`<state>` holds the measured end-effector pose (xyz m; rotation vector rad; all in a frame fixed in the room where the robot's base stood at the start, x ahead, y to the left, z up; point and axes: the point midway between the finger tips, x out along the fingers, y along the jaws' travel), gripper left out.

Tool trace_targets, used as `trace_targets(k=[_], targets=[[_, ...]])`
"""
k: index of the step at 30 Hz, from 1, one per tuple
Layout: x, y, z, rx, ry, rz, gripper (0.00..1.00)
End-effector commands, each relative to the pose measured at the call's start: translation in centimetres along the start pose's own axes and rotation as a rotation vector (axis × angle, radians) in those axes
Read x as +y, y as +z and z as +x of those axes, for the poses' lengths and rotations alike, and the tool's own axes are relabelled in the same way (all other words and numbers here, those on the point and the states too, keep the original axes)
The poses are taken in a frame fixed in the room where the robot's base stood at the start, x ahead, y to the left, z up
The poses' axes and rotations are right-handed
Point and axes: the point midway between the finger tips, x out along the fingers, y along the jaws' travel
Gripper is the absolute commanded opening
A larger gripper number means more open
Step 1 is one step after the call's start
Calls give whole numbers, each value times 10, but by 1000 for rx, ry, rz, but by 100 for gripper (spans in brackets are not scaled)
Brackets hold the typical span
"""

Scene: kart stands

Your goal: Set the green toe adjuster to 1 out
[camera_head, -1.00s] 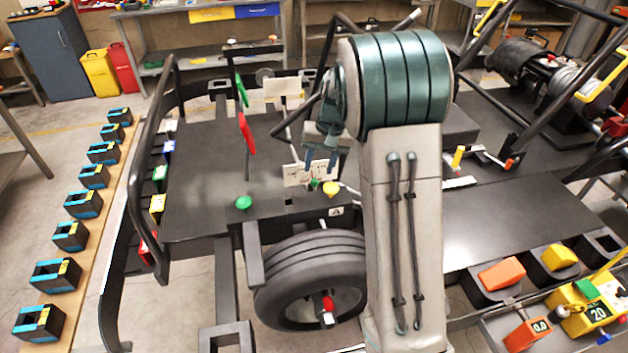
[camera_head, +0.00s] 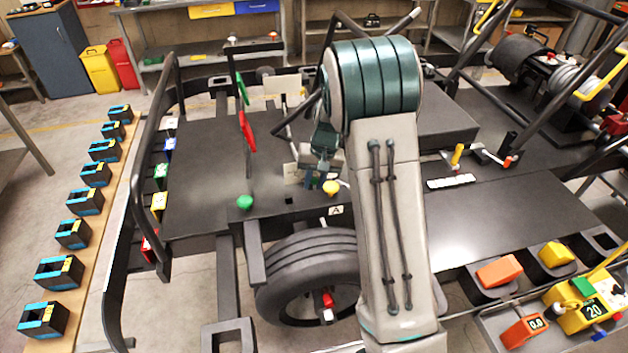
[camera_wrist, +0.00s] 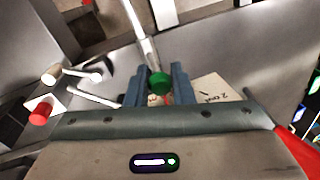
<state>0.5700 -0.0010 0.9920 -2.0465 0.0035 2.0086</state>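In the wrist view a green round knob (camera_wrist: 160,82), which I take for the green toe adjuster, sits between the two fingers of my gripper (camera_wrist: 160,85). The fingers lie close along both its sides; I cannot tell whether they press on it. A pale rod runs away behind the knob. A white card (camera_wrist: 212,92) with handwriting lies just right of the fingers, its text hard to read. In the head view my gripper (camera_head: 313,180) is low over the kart stand, beside a yellow knob (camera_head: 331,187), and hides the green knob there.
Another green knob (camera_head: 245,202) stands to the left on the black stand top (camera_head: 205,190). A wheel (camera_head: 308,275) sits in front. In the wrist view a red-ended part (camera_wrist: 40,112) lies to the left.

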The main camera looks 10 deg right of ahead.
Motion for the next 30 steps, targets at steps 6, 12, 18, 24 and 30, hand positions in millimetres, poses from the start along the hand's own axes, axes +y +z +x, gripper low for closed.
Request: trace_targets(k=[6, 12, 18, 24, 30], targets=[[-4, 1, 0, 5, 44, -4, 0], [-14, 4, 3, 26, 159, -11, 0], [-19, 4, 6, 44, 239, -11, 0], [-20, 4, 7, 51, 258, -9, 0], [-20, 4, 7, 51, 257, -9, 0]])
